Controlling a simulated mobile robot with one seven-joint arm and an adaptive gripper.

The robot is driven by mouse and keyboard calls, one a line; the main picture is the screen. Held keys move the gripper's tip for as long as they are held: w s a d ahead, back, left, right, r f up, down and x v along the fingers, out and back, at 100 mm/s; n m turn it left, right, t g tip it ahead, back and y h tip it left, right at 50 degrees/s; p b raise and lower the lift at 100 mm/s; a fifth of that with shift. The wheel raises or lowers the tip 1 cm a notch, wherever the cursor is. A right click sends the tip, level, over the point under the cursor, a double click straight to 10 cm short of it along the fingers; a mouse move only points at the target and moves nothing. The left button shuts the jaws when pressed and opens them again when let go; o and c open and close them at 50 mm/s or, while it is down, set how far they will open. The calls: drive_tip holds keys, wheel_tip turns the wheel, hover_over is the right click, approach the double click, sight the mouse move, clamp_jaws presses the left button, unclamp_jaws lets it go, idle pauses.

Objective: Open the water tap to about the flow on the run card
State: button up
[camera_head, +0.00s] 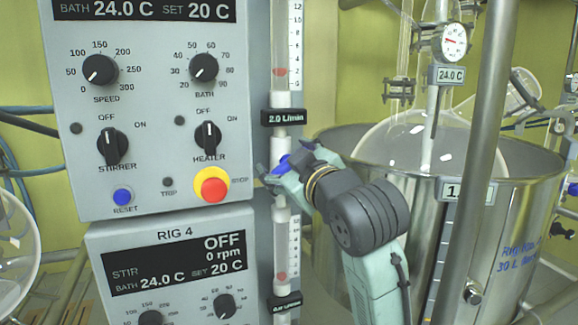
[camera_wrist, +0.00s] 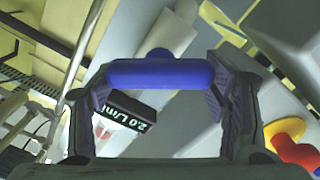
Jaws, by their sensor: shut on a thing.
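The water tap's blue bar handle (camera_wrist: 160,73) lies across the wrist view between my fingers. In the head view the blue handle (camera_head: 283,163) shows partly, just below a black flow readout (camera_head: 283,117) reading 2.0 L/min. My gripper (camera_head: 281,174) is shut on the handle, one finger at each end of the bar. Above the readout stands a clear flow tube (camera_head: 280,45) with a scale and a red float (camera_head: 280,72). The readout (camera_wrist: 130,112) also shows in the wrist view. I cannot make out a run card.
The grey control box (camera_head: 160,30) stands left of the tap, with a red stop button (camera_head: 215,190) close to my gripper. A second flow tube (camera_head: 281,250) with its own readout is below. A steel bath (camera_head: 500,240) with a glass vessel and a steel post (camera_head: 480,130) stand right.

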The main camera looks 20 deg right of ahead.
drive_tip(key=shift+a+f+n+b, duration=0.1)
drive_tip(key=shift+n+b, duration=0.35)
drive_tip(key=shift+n, duration=0.85)
drive_tip(key=o, duration=1.2)
drive_tip(key=shift+s, duration=0.1)
drive_tip(key=s, duration=1.2)
drive_tip(key=shift+d, duration=0.2)
drive_tip(key=shift+c, duration=0.5)
